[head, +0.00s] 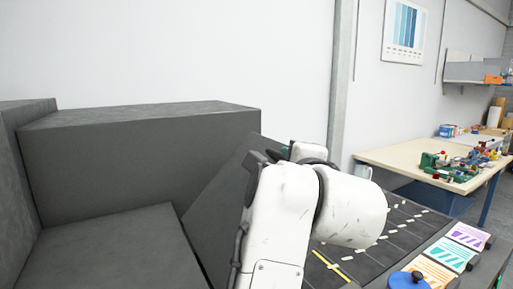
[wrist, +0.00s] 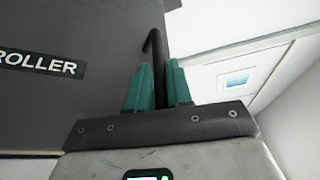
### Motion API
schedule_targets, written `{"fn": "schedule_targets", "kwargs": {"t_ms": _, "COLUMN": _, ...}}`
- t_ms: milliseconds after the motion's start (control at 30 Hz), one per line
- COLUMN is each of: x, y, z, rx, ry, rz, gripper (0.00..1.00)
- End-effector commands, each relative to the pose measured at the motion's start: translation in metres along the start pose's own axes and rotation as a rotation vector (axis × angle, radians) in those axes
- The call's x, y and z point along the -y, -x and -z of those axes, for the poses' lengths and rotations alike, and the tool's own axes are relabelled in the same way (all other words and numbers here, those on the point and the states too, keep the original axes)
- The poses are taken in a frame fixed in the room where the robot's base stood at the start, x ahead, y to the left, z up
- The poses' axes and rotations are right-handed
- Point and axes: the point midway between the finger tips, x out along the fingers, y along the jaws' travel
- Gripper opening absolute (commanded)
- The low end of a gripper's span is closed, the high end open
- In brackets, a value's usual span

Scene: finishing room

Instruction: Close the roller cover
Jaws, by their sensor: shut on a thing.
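The roller cover is a dark grey panel (wrist: 80,95) with a white-lettered label reading "ROLLER" in the wrist view, its first letter partly cut off. A thin black bent handle (wrist: 154,45) stands at the panel's right side. My gripper (wrist: 157,86) has teal fingers, one on each side of this handle, and is shut on it. In the head view a tilted dark panel (head: 215,205), which seems to be the cover, stands left of my white arm. My arm hides the gripper and handle there.
Large dark grey machine blocks (head: 140,150) fill the left.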

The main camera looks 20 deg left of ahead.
Motion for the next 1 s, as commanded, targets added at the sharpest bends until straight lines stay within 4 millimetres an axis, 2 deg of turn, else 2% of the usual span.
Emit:
{"fn": "schedule_targets", "kwargs": {"t_ms": 33, "x": -0.004, "y": -0.005, "z": 0.015, "rx": -0.006, "ry": -0.044, "rz": -0.016, "gripper": 0.0}}
{"fn": "schedule_targets", "kwargs": {"t_ms": 200, "x": -0.029, "y": -0.02, "z": 0.05, "rx": -0.004, "ry": -0.192, "rz": -0.079, "gripper": 0.0}}
{"fn": "schedule_targets", "kwargs": {"t_ms": 500, "x": -0.084, "y": -0.042, "z": 0.1, "rx": -0.001, "ry": -0.445, "rz": -0.186, "gripper": 0.0}}
{"fn": "schedule_targets", "kwargs": {"t_ms": 800, "x": -0.133, "y": -0.054, "z": 0.127, "rx": 0.001, "ry": -0.632, "rz": -0.264, "gripper": 0.0}}
{"fn": "schedule_targets", "kwargs": {"t_ms": 1000, "x": -0.152, "y": -0.057, "z": 0.135, "rx": 0.002, "ry": -0.702, "rz": -0.293, "gripper": 0.0}}
